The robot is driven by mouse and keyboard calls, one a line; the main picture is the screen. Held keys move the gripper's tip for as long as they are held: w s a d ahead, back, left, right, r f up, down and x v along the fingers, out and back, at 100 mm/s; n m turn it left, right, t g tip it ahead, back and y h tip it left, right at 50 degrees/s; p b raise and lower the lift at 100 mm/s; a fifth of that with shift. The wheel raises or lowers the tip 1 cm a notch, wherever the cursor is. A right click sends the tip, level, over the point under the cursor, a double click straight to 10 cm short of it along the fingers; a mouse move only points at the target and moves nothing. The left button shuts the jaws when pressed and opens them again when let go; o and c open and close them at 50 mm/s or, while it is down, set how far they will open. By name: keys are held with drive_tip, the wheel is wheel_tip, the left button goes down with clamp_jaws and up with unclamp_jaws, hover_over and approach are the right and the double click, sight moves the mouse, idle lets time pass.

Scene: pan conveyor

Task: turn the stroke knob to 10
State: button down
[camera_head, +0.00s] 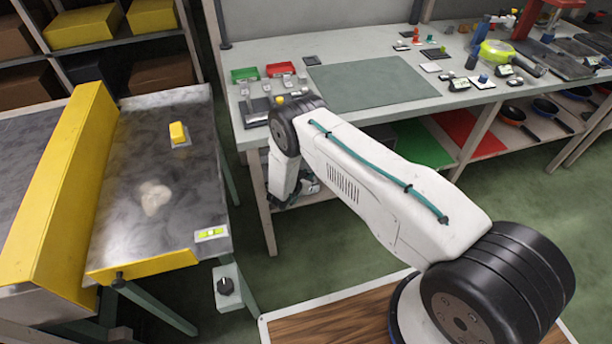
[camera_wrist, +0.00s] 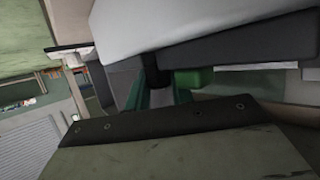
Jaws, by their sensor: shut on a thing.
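The black knob (camera_head: 225,286) is on a small grey box (camera_head: 229,299) beside the front right corner of the pan conveyor. Its setting is too small to read in the head view. My gripper (camera_head: 306,183) is at the lower end of my bent arm, partly hidden, by the front edge of the workbench. It is apart from the knob in the picture, up and to its right. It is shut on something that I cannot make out. In the wrist view large pale and dark surfaces fill much of the picture, and I cannot identify the knob there.
The pan conveyor (camera_head: 110,215) has a yellow side wall (camera_head: 58,185), a yellow block (camera_head: 178,133) and a small green-faced gauge (camera_head: 211,234). The workbench (camera_head: 350,62) holds a green mat, trays and several small parts. Green floor (camera_head: 245,215) shows between conveyor and bench.

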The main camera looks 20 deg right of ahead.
drive_tip(key=c, duration=1.2)
unclamp_jaws()
drive_tip(key=shift+c, duration=0.2)
drive_tip(key=v, duration=0.7)
drive_tip(key=shift+s+a+r, duration=0.2)
drive_tip(key=shift+s+a, duration=0.05)
